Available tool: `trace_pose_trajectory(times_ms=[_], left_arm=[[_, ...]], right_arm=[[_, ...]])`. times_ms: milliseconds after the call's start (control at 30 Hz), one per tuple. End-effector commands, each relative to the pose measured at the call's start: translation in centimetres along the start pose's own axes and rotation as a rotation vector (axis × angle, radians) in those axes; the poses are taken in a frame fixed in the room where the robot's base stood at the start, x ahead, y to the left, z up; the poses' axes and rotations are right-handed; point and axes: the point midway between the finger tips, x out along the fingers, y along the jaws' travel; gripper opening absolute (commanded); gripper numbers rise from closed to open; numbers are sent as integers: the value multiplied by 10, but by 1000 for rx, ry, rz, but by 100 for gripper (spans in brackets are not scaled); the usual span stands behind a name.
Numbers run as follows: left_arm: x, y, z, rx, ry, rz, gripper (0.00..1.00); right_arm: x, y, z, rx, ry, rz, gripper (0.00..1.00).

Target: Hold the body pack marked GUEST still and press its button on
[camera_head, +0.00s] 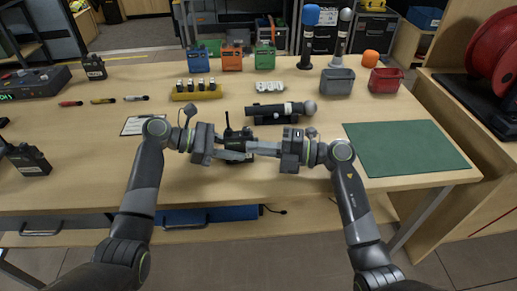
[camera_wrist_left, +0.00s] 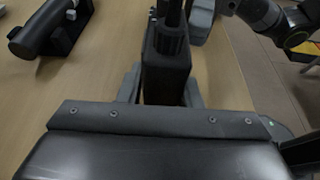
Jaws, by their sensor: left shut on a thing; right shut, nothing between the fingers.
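A dark body pack (camera_head: 237,134) with an upright antenna stands at the table's middle, partly hidden behind my grippers. In the left wrist view the pack (camera_wrist_left: 167,70) is a black box between my left fingers; no GUEST marking or button can be read. My left gripper (camera_head: 236,154) is shut on the pack from the left. My right gripper (camera_head: 252,148) is shut and empty, its fingertips at the pack's right side; I cannot tell whether they touch it. Another black pack (camera_head: 28,160) is at the far left, and one (camera_head: 95,68) is at the back left.
A small printed card (camera_head: 145,125) lies left of the pack. A microphone on a black cradle (camera_head: 282,112) lies just behind it. A green mat (camera_head: 405,148) is at right. Grey (camera_head: 338,82) and red (camera_head: 385,80) bins stand behind. The table's front strip is clear.

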Motion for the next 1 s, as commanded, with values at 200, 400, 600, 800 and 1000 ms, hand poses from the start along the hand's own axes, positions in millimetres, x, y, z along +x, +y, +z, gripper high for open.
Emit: trace_pose_trajectory(times_ms=[200,400,600,800,1000], left_arm=[[0,-1,1,2,-2,-5,7],[1,-2,1,4,-4,-9,8],[2,-2,2,5,-7,-10,8],[1,-1,2,3,-5,-6,6],[0,-1,1,2,-3,-3,6]], right_arm=[[2,0,11,0,-4,0,0],[2,-1,12,0,-8,-2,0],[0,-2,4,1,-8,-3,0],[-6,0,-24,1,-1,3,0],[-43,0,-29,-3,0,-4,0]])
